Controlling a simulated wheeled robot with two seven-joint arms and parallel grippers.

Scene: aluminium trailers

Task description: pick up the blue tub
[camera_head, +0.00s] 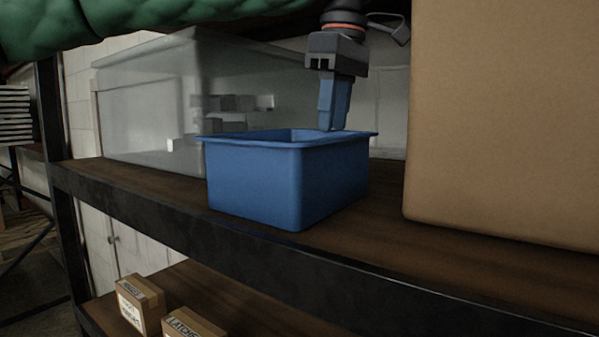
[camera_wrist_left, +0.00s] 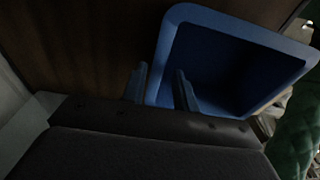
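The blue tub (camera_head: 255,180) stands upright and open-topped on the upper wooden shelf. It looks empty in the left wrist view (camera_wrist_left: 215,50). My left gripper (camera_head: 332,122) points down at the tub's far rim, toward the right in the head view. In the left wrist view its two fingers (camera_wrist_left: 161,82) are apart, one outside the tub's wall and one on the inner side, with the rim between them. I see no clear contact with the wall. The fingertips are partly hidden in the head view. My right gripper is not in view.
A large cardboard box (camera_head: 505,120) stands close on the right. A translucent bin (camera_head: 140,110) stands behind and left of the tub. The shelf's dark front edge (camera_head: 240,240) runs below the tub. Small cartons (camera_head: 140,303) sit on the lower shelf (camera_head: 235,295).

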